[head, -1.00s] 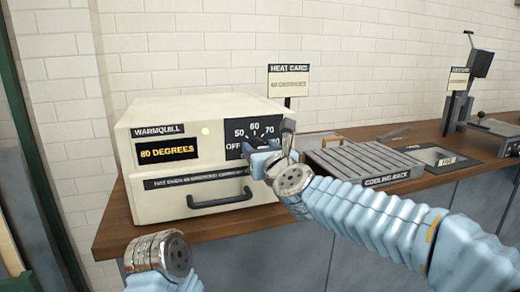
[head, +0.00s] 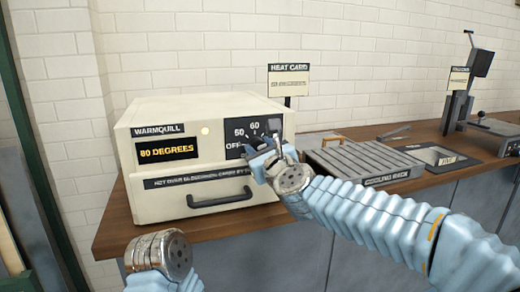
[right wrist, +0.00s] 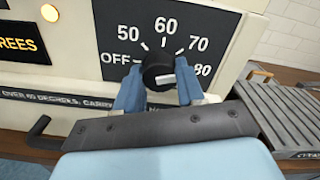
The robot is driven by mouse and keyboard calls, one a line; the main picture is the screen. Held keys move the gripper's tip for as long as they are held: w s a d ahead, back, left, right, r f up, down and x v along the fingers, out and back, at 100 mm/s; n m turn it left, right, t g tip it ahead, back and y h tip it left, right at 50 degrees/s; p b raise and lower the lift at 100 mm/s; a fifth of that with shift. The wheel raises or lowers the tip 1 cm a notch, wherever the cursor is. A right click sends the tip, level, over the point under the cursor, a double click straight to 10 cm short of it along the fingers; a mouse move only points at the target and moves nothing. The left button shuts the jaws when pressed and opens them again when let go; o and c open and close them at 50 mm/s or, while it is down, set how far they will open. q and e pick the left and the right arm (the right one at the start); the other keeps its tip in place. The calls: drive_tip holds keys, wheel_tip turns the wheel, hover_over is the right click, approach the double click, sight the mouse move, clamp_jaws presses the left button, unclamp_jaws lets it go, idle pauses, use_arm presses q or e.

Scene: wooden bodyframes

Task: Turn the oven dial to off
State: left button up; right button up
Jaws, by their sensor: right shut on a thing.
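The oven (head: 160,200) is a cream box marked WARMQUILL. Its display (head: 167,149) reads 80 DEGREES. The dial (right wrist: 155,66) is a round black knob in the right wrist view, on a black panel (right wrist: 115,15) marked OFF, 50, 60, 70 and 80. Its white pointer mark points right, toward 80. My right gripper (right wrist: 159,90) is shut on the dial, with one blue finger on each side. In the head view my right gripper (head: 262,152) hides much of the dial. My left arm shows only at the bottom left; its gripper is not visible.
A small lamp (head: 205,131) glows on the oven front. The oven handle (head: 219,198) juts out below. A heat card sign (head: 288,80) stands behind. A cooling rack (head: 360,161) sits to the right on the wooden counter (head: 112,228).

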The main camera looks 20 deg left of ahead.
drive_tip(key=n, duration=0.4)
drive_tip(key=shift+n, duration=0.3)
drive_tip(key=n, duration=0.3)
drive_tip(key=shift+n, duration=0.4)
drive_tip(key=n, duration=1.2)
drive_tip(key=shift+f+n, duration=0.1)
drive_tip(key=shift+n, duration=0.2)
drive_tip(key=n, duration=0.3)
drive_tip(key=shift+n, duration=0.4)
drive_tip(key=n, duration=0.4)
drive_tip(key=shift+a, duration=0.1)
drive_tip(key=shift+f+n, duration=0.1)
drive_tip(key=shift+n, duration=1.5)
